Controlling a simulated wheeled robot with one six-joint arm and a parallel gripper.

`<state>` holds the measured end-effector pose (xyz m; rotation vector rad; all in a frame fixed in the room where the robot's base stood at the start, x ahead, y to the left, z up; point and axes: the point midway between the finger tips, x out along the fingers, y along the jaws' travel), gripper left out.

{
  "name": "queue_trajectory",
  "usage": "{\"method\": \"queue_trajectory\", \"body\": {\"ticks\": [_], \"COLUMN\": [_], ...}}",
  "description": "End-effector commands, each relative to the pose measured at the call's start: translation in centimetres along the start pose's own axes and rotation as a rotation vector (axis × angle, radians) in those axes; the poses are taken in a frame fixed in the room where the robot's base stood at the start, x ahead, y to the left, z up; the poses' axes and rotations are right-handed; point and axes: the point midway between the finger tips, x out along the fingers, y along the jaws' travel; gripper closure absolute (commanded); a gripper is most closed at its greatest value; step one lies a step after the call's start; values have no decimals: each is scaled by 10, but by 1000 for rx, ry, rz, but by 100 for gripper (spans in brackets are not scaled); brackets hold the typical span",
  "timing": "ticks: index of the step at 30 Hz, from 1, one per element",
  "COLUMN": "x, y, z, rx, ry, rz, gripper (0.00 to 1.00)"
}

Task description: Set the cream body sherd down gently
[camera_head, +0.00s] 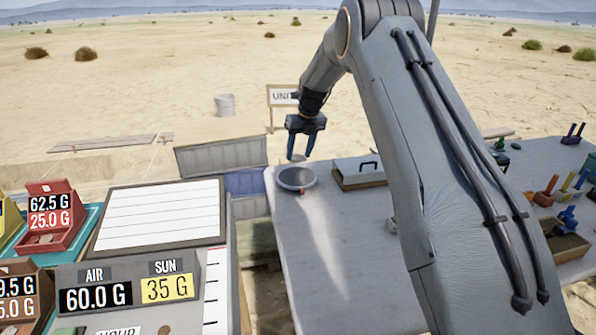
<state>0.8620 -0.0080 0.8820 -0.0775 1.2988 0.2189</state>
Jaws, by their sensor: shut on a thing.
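My gripper (304,150) hangs from the arm in the upper middle of the camera_head view, fingers pointing down. Its two blue fingers are shut on a small pale piece, the cream body sherd (298,157), which shows low between the fingertips. The sherd's shape and edges are too small to tell. Below it in the picture, a round grey dish (296,178) with a dark rim sits at the left end of the pale table (310,235). The sherd appears above the dish's far edge and apart from it; the exact height is unclear.
A lidded box with a dark handle (362,172) stands right of the dish. Labelled trays and display boards (165,216) fill the left. Grey crates (222,158) stand behind. Colourful tools (570,190) lie at the far right. My arm hides the table's middle.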

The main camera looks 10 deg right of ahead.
Motion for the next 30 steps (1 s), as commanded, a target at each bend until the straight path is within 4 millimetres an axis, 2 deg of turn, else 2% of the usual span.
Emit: {"method": "queue_trajectory", "body": {"ticks": [3,11,16,28,29,30], "x": [17,37,59,66,66,66], "y": [0,0,-2,-2,-2,-2], "z": [-5,-10,-17,-18,-18,-18], "rx": [-1,-2,-2,-2,-3,-2], "ry": [1,1,1,-1,-2,-1], "rz": [0,1,1,0,0,0], "gripper": [86,86,86,86,48,41]}}
